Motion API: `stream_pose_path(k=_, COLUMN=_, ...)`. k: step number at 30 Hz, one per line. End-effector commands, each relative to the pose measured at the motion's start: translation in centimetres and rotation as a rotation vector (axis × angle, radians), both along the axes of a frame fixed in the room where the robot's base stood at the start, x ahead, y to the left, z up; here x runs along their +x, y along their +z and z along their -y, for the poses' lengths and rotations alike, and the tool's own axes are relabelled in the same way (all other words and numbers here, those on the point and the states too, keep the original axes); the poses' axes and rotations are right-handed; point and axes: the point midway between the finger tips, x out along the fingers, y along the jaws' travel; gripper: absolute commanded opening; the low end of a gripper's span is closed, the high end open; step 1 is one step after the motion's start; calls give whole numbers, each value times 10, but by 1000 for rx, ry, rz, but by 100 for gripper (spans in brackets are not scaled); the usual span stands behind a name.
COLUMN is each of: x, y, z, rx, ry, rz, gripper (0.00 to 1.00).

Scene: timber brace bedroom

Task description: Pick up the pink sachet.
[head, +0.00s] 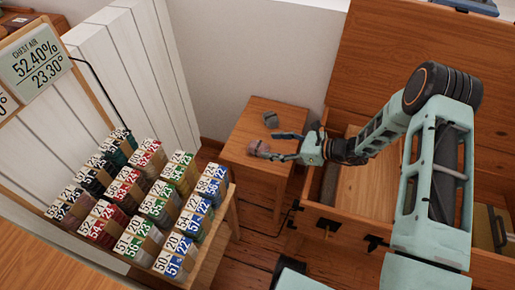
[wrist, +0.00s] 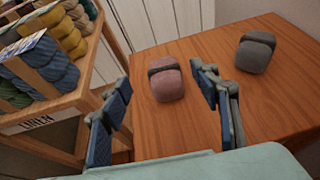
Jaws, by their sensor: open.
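The pink sachet (wrist: 167,84) is a small rounded bundle with a dark band around it. It lies on the wooden side table (wrist: 205,38), ahead of and between my open fingers in the wrist view. In the head view the sachet (head: 255,147) sits near the table's left front part, partly covered by a fingertip. My gripper (head: 284,146) is open and empty, reaching in over the table from the right. It also shows in the wrist view (wrist: 158,110), with a finger on each side and the sachet apart from both.
A grey sachet (head: 270,119) lies farther back on the table; in the wrist view it is right of my right finger (wrist: 255,53). A rack of numbered yarn bundles (head: 135,200) stands left of the table. An open wooden chest (head: 345,215) is at the right.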

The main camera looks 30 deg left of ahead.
Motion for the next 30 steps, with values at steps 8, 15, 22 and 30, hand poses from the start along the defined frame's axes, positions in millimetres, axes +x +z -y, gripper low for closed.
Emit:
stream_pose_path(k=8, x=-1, y=-12, z=-28, rx=-1, ry=2, rz=2, gripper=56)
stream_pose_path(k=15, x=-1, y=-28, z=-57, rx=-2, ry=5, rz=1, gripper=56)
stream_pose_path(k=22, x=0, y=-33, z=-74, rx=-1, ry=0, rz=1, gripper=56)
stream_pose_path(k=30, x=0, y=-32, z=-74, rx=-2, ry=0, rz=1, gripper=48)
